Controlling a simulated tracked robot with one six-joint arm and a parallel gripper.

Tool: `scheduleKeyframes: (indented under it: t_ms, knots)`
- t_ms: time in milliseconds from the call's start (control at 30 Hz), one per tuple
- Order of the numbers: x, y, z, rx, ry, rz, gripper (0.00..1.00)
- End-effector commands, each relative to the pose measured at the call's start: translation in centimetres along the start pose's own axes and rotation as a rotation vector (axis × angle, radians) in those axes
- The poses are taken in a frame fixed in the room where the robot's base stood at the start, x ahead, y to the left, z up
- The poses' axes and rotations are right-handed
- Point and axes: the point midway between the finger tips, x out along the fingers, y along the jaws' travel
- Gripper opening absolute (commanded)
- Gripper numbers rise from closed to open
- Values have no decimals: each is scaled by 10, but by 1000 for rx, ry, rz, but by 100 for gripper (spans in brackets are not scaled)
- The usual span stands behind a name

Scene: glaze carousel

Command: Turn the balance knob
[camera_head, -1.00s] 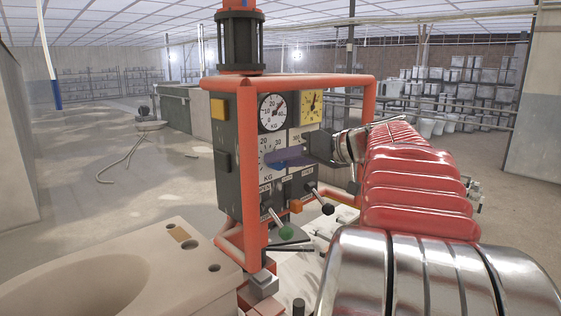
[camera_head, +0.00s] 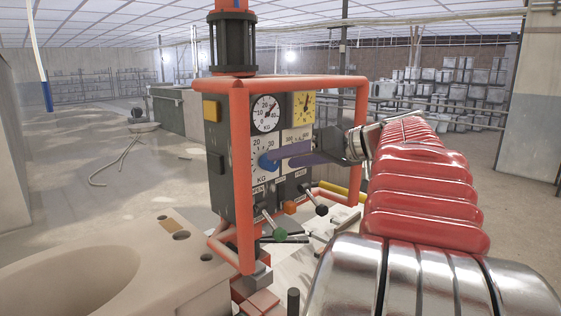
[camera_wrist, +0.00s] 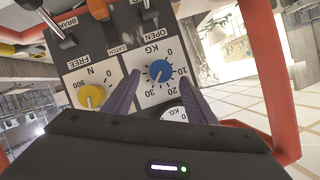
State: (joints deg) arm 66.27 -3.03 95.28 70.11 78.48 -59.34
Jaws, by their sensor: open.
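The grey control panel (camera_head: 229,185) stands upright in an orange tube frame. A blue knob (camera_head: 267,161) sits on its KG scale; it also shows in the wrist view (camera_wrist: 159,71). A yellow knob (camera_wrist: 91,97) sits on the N scale beside it. I cannot read which one is marked balance. My gripper (camera_wrist: 160,79) is open, its purple fingers on either side of the blue knob in the wrist picture. In the head view my gripper (camera_head: 281,158) reaches to the panel from the right. Whether the fingers touch the knob cannot be told.
Orange tubes (camera_head: 244,180) frame the panel close to my gripper. Levers with green (camera_head: 280,234) and black (camera_head: 321,210) ends stick out below the dials. A pale block with a round hollow (camera_head: 165,270) stands front left. Open floor lies to the left.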

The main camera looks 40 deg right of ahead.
Motion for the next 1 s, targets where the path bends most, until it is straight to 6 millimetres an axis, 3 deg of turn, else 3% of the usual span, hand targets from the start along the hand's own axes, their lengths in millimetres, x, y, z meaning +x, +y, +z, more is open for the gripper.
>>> scheduleKeyframes:
  t_ms: [600, 1000]
  knots:
    - [-87, 1, 0, 1, 1, 3, 51]
    - [-96, 1, 1, 1, 0, 1, 51]
